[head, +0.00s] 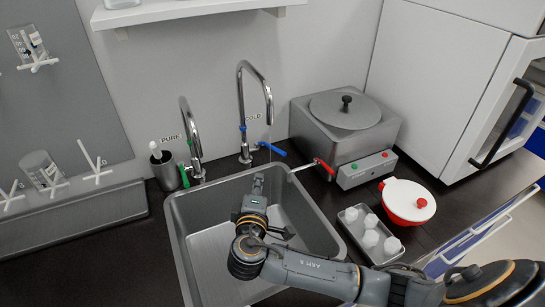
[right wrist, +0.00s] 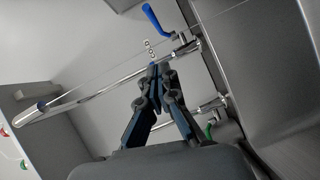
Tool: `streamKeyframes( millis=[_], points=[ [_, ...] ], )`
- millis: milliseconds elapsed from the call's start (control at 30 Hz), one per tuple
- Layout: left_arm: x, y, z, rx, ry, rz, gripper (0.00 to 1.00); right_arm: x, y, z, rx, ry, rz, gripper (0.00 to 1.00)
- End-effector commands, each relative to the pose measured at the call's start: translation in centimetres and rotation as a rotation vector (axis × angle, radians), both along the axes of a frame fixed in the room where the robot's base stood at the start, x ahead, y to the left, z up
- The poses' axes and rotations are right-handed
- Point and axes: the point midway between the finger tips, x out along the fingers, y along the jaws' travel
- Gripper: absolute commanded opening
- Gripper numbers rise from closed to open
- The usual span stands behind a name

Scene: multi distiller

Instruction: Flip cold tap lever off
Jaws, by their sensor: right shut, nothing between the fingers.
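The cold tap (head: 241,108) is a tall chrome gooseneck behind the sink, with a COLD label beside it. Its blue lever (head: 272,148) sticks out to the right at the tap's base. In the right wrist view the blue lever (right wrist: 157,21) is near the top, beyond my fingertips and apart from them. My right gripper (head: 258,181) is over the sink, in front of and below the lever. In the right wrist view its fingers (right wrist: 158,72) are shut together and empty. A thin line below the spout may be water; I cannot tell. My left gripper is not in view.
The pure tap (head: 191,130) with a green lever (head: 184,176) stands to the left. The sink (head: 181,215) lies below. A steel distiller box (head: 318,133) with a red lever (head: 325,167), a red-and-white pot (head: 407,200) and a tray (head: 357,238) of white pieces stand right.

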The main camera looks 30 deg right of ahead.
Motion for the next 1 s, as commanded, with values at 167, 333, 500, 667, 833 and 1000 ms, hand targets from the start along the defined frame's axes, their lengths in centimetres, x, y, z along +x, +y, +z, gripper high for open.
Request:
streamKeyframes(
  millis=[167, 333, 500, 667, 833, 1000],
  points=[
    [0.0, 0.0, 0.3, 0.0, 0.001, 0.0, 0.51, 1.1, -0.7, 0.0, -0.006, -0.001, -0.001, 0.0],
    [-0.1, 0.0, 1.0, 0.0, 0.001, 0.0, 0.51, 3.8, -2.4, -0.3, -0.008, -0.001, -0.003, 0.0],
    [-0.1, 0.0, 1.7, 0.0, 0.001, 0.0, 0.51, 7.0, -4.3, -0.8, -0.006, 0.0, -0.003, 0.0],
    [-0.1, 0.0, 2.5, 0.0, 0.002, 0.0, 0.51, 8.8, -6.4, -1.2, -0.008, 0.001, -0.003, 0.0],
    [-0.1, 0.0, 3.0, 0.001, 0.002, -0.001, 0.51, 9.2, -8.2, -1.8, -0.004, 0.001, 0.0, 0.0],
    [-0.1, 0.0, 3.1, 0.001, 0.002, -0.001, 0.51, 9.4, -9.0, -2.1, -0.002, 0.0, 0.0, 0.0]
  ],
)
